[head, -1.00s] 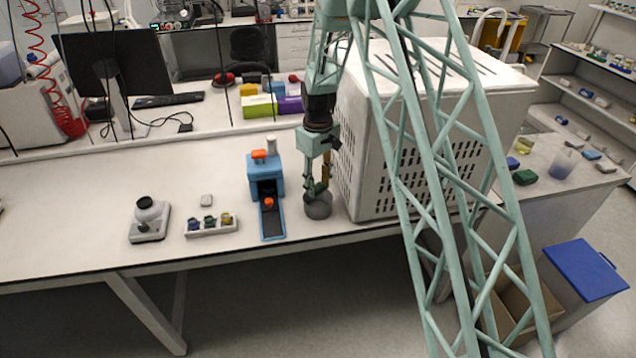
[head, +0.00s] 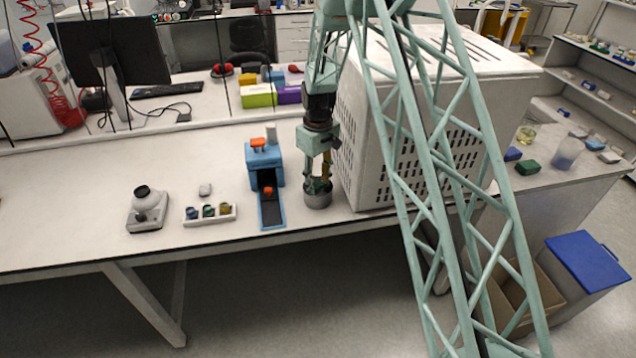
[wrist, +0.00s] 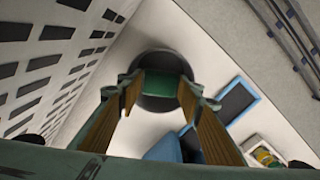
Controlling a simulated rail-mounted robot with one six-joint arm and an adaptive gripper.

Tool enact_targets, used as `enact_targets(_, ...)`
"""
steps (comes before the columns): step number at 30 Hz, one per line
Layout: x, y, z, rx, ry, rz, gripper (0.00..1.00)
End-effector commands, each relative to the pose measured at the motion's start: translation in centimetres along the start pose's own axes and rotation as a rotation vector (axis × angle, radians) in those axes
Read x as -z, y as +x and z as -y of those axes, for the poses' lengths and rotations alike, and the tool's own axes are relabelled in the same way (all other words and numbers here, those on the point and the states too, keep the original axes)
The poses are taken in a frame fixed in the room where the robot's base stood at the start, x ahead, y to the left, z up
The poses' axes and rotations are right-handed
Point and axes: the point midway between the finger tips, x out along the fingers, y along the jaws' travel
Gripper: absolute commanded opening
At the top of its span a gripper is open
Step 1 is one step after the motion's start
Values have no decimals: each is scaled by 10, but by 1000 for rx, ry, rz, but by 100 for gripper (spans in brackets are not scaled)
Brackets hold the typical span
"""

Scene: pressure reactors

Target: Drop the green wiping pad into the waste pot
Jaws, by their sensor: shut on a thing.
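The green wiping pad (wrist: 160,83) is between my fingertips in the wrist view, over the dark round mouth of the waste pot (wrist: 158,104). In the head view the grey waste pot (head: 317,199) stands upright on the bench, beside the white perforated cabinet. My gripper (head: 319,184) points down directly above the pot, with its fingertips at about rim height. My gripper (wrist: 158,90) is shut on the pad in the wrist view. I cannot tell how far the pad sits inside the rim.
A blue device (head: 265,165) with a dark ramp stands just left of the pot. The white perforated cabinet (head: 375,140) is close on the right. A small rack (head: 209,214) and a white balance-like device (head: 147,210) are further left. The bench front edge is near.

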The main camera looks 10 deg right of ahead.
Motion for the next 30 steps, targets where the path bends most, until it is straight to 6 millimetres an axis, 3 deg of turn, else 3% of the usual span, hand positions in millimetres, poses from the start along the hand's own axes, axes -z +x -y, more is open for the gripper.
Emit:
enact_targets(12, 0, 0, 0, 0, 0, 0, 18)
enact_targets(13, 0, 0, 0, 0, 0, 0, 34)
enact_targets(18, 0, 0, 0, 0, 0, 0, 49)
enact_targets(30, 0, -2, 0, 0, 0, 0, 49)
